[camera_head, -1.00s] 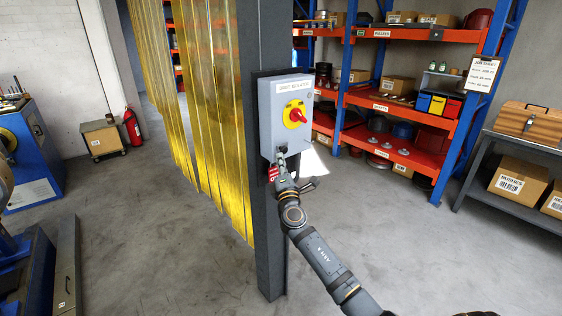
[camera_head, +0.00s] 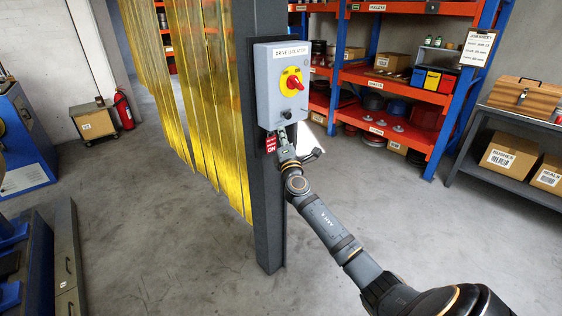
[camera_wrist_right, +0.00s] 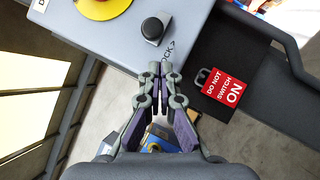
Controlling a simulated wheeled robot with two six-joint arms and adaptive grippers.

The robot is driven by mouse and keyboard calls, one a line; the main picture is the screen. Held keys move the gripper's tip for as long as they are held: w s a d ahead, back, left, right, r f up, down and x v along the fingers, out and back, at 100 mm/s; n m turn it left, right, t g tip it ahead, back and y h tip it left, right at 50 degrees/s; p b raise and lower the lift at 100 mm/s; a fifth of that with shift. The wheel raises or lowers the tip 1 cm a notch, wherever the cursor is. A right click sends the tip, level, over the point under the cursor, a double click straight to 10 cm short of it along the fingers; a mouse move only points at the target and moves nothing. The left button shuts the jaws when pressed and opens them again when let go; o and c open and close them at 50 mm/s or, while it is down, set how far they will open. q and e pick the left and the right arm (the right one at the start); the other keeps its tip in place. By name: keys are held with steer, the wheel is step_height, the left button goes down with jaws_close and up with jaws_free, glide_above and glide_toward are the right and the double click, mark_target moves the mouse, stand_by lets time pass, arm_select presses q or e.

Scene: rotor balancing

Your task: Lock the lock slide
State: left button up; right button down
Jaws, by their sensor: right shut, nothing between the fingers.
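The grey isolator box (camera_head: 268,85) hangs on a dark post, with a red and yellow rotary switch (camera_head: 291,83) on its front. Below the switch is a black knob (camera_head: 287,114), which I take for the lock slide. In the right wrist view the black knob (camera_wrist_right: 153,28) stands near printed, partly hidden lettering. My right gripper (camera_head: 282,132) is at the box's lower edge, just below the knob. In the wrist view its fingertips (camera_wrist_right: 161,68) are together, empty and apart from the knob. My left gripper is out of view.
The dark post (camera_head: 268,215) stands close to my arm. Yellow strip curtains (camera_head: 205,110) hang at left. The floor around is open.

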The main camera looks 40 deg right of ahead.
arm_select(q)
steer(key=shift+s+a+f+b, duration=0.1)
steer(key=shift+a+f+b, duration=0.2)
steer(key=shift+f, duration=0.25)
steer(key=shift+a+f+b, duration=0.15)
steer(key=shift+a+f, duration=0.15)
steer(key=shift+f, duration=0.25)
arm_select(e)
steer(key=v, duration=1)
steer(key=shift+s+a, duration=0.15)
steer(key=shift+a, duration=0.25)
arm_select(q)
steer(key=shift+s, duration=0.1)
